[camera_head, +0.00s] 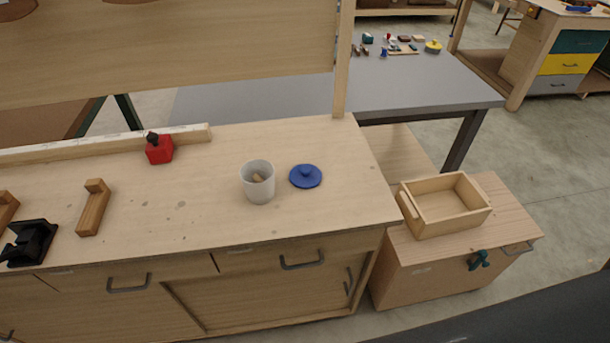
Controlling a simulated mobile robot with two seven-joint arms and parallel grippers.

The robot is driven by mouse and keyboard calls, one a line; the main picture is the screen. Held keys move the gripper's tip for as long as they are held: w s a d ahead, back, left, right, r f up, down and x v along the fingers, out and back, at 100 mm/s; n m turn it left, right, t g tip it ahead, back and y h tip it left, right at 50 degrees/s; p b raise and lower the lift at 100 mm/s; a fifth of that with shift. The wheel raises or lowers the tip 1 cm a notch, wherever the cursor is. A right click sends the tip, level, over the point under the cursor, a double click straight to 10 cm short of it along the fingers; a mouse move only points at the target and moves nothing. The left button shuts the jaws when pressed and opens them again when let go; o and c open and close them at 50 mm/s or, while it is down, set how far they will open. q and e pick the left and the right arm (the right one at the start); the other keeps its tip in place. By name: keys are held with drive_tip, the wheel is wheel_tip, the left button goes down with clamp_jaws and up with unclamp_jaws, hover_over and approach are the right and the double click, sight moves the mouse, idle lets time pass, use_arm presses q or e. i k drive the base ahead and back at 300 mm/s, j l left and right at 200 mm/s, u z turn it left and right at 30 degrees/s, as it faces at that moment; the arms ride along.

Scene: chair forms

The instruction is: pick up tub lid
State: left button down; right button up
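The tub lid is a round blue lid (305,177) with a small knob on top. It lies flat on the wooden workbench (215,225), near the bench's right end. A white-grey tub (258,183) stands upright and open just left of the lid, apart from it. A small tan piece shows inside the tub.
A red block-like item (159,149) with a black top stands at the bench's back. A wooden piece (93,207) and a black object (29,242) are at left. An open wooden box (409,203) sits on a lower cabinet at right. Bench around the lid is clear.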

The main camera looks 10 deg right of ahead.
sight(305, 175)
drive_tip(key=l+u, duration=0.25)
drive_tip(key=l, duration=0.2)
drive_tip(key=k+l+u, duration=0.15)
drive_tip(key=l+u, duration=0.15)
drive_tip(key=k+l+u, duration=0.25)
drive_tip(key=l, duration=0.3)
drive_tip(key=k+l+u, duration=0.1)
drive_tip(key=l+u, duration=0.2)
drive_tip(key=l, duration=0.1)
